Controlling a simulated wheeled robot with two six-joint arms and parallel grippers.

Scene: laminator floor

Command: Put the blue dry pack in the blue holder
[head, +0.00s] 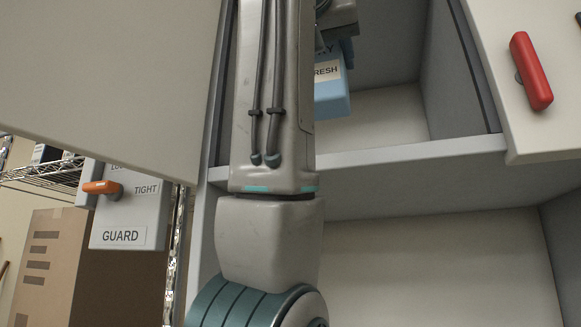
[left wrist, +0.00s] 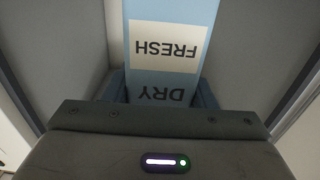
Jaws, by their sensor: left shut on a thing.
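The blue dry pack (head: 332,98) is a light blue block with a white label reading FRESH, and part of the word DRY shows on it. My left gripper (head: 338,48) is shut on it, partly hidden behind my arm at the top of the head view. In the left wrist view the pack (left wrist: 165,80) sits between the two dark blue fingers, its label upside down. It is inside the upper compartment of a grey cabinet, above the compartment's pale floor. I cannot make out a blue holder in either view. My right gripper is not in view.
The compartment has grey side walls and a front ledge (head: 400,155); a lower bay (head: 440,260) is below. A pale panel (head: 90,70) stands at the left. A red handle (head: 531,71) is on the right panel. A GUARD box (head: 130,212) with an orange lever is at the lower left.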

